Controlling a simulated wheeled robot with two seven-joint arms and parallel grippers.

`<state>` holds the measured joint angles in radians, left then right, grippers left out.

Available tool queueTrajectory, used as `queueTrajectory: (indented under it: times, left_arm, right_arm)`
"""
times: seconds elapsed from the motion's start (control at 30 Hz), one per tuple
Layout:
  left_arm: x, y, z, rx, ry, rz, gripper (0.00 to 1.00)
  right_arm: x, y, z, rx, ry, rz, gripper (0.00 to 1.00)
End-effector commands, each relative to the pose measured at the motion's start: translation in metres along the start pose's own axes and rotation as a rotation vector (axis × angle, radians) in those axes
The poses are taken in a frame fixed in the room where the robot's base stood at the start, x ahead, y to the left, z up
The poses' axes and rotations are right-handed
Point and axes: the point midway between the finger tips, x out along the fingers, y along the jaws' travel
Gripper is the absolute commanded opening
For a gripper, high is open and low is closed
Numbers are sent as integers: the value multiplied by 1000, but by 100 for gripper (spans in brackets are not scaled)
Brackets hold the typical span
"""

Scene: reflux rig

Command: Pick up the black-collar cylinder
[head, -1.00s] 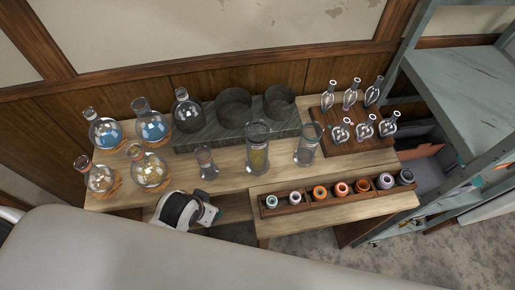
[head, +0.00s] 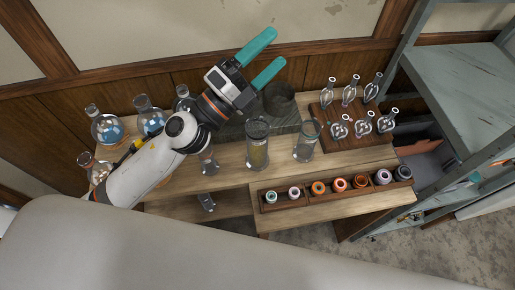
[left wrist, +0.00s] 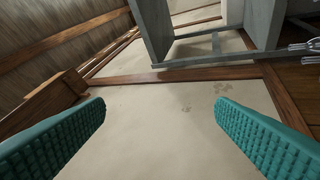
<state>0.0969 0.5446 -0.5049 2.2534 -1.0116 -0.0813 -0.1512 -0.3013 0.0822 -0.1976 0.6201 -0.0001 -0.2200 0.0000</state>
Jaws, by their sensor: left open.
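Three glass cylinders stand on the wooden table in the head view: a middle one with yellowish contents (head: 257,150), a clear one to its right (head: 307,142), and a smaller one to its left (head: 208,163), partly covered by my left arm. At this size I cannot tell which has the black collar. My left gripper (head: 270,54) is open and empty, with teal fingers spread. My right gripper is out of view.
Round flasks (head: 108,128) stand at the left, partly behind my arm. A dark pot (head: 280,99) sits on a grey slab at the back. A wooden rack (head: 357,145) of glassware and a tray of coloured rings (head: 307,203) lie right. A grey-blue shelf (head: 465,95) stands far right.

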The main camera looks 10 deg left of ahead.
Motion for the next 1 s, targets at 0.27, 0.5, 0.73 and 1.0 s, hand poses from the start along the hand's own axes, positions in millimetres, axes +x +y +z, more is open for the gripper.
queueTrajectory:
  times: [0.27,0.5,0.73,1.0]
  left_arm:
    - [-37,-76,64,860,-960,-148,79]
    - [-100,-137,-11,1228,-1413,-493,79]
    - [-114,-156,-32,1289,-1511,-602,79]
    - [-109,-197,-14,1287,-1509,-599,79]
  right_arm:
    - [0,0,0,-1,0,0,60]
    - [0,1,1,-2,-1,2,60]
    - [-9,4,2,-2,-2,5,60]
    - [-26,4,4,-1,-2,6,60]
